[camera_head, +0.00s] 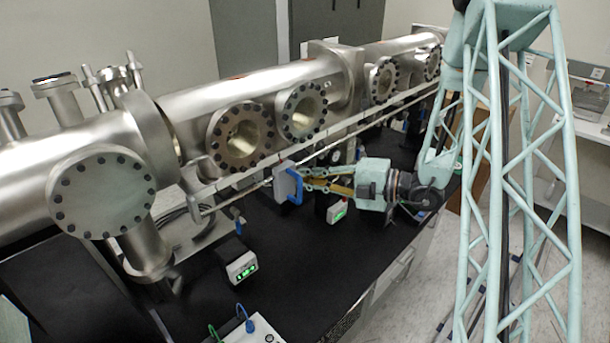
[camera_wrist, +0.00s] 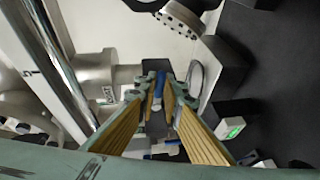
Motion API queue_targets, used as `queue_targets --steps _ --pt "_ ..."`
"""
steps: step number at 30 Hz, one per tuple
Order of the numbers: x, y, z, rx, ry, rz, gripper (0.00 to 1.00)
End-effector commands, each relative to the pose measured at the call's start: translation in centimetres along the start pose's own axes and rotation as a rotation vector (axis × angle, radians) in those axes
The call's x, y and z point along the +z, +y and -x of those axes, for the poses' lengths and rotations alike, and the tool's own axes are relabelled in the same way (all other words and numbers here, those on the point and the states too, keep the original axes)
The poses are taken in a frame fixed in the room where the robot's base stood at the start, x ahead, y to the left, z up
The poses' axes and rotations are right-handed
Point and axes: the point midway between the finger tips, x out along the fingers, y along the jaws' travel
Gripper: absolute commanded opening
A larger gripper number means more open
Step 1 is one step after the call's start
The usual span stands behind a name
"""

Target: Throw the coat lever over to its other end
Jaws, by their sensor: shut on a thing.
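A blue handle (camera_head: 294,186) stands on a pale block (camera_head: 281,186) beside the long rail, in front of the steel chamber. The exact contact is partly hidden by the fingers. A smaller blue lever (camera_head: 238,219) stands further left, apart from my gripper.
The steel chamber (camera_head: 130,190) with bolted flanges runs behind the rail (camera_head: 340,142). Boxes with green displays (camera_head: 242,267) (camera_head: 337,212) stand on the black bench (camera_head: 300,270). A white unit with cables (camera_head: 252,330) sits at the front. Bare bench lies in front of my gripper.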

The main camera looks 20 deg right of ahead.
Motion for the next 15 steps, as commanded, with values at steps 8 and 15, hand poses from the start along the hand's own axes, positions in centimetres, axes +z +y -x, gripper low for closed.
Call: queue_targets --steps 8,15 --pt "0.0 -0.38 -0.07 0.03 0.016 -0.075 0.0" --pt "0.03 -0.8 -0.17 0.057 0.03 -0.139 0.0"
